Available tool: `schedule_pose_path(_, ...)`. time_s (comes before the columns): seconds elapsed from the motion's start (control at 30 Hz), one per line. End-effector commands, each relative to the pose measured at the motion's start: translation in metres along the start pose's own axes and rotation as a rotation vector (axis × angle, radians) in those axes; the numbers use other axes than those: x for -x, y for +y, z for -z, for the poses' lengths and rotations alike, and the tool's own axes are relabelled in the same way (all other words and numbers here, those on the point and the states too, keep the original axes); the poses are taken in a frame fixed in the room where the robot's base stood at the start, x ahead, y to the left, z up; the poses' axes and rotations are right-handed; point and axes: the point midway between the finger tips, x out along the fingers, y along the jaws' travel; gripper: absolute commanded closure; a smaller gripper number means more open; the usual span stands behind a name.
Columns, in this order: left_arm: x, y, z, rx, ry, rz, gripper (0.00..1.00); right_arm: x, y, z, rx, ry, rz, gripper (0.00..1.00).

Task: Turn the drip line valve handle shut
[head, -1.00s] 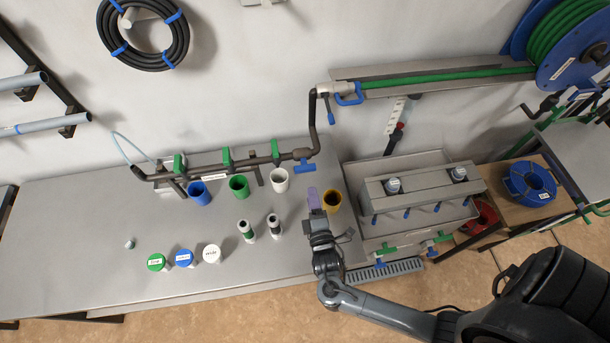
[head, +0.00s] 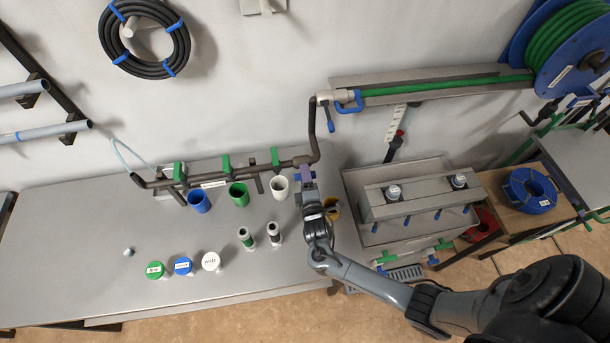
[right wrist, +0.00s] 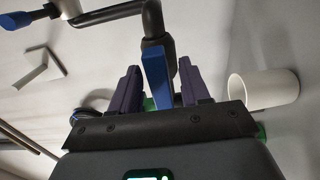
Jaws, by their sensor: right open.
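The blue valve handle (right wrist: 156,78) sits on the dark pipe (right wrist: 152,22) in the right wrist view. My right gripper (right wrist: 159,68) is open, with one purple finger on each side of the handle. Gaps show between the handle and both fingers. In the head view my right gripper (head: 306,174) reaches the right end of the manifold pipe (head: 236,173) and mostly hides the handle. My left gripper is not in view.
A white cup (head: 280,188) stands just left of my right gripper, with green (head: 239,194) and blue (head: 200,201) cups further left. A grey box with a tray (head: 350,190) stands to the right.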

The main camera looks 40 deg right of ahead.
Motion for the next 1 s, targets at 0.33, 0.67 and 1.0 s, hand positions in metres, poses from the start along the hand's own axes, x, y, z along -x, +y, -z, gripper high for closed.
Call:
schedule_pose_path(0.33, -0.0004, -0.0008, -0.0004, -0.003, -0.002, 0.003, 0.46, -0.0014, 0.0001, 0.0000, 0.000, 0.000, 0.000, 0.61)
schedule_pose_path(0.67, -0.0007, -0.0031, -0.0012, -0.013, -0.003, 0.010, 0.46, -0.0011, 0.0001, 0.0001, -0.001, 0.000, 0.000, 1.00)
schedule_pose_path(1.0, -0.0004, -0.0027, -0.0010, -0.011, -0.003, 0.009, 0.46, -0.0009, -0.0001, 0.0005, -0.073, 0.000, 0.002, 1.00)
